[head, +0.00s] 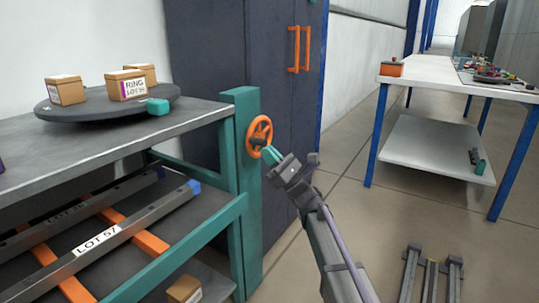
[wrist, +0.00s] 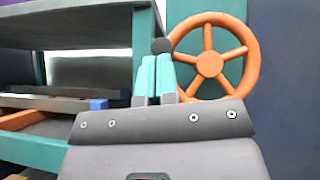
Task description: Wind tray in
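An orange handwheel (head: 260,133) with spokes is mounted on the teal post (head: 246,200) at the bench's right end. It also shows in the wrist view (wrist: 209,64). A dark round knob (wrist: 161,45) sits at the wheel's left rim. My gripper (head: 267,151) reaches up to the wheel from the lower right. In the wrist view its two teal fingers (wrist: 160,72) are close together, their tips just under the knob. I cannot tell whether they grip it. Under the benchtop, a grey bar labelled LOT 57 (head: 140,220) lies across orange rails (head: 150,243); I cannot tell which part is the tray.
A dark round plate (head: 60,110) on the bench bears cardboard boxes (head: 127,85) and a teal block (head: 157,106). A dark cabinet (head: 225,50) with orange handles stands behind. A white table (head: 450,82) is at right. Grey rails (head: 432,278) stand at lower right, with floor between.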

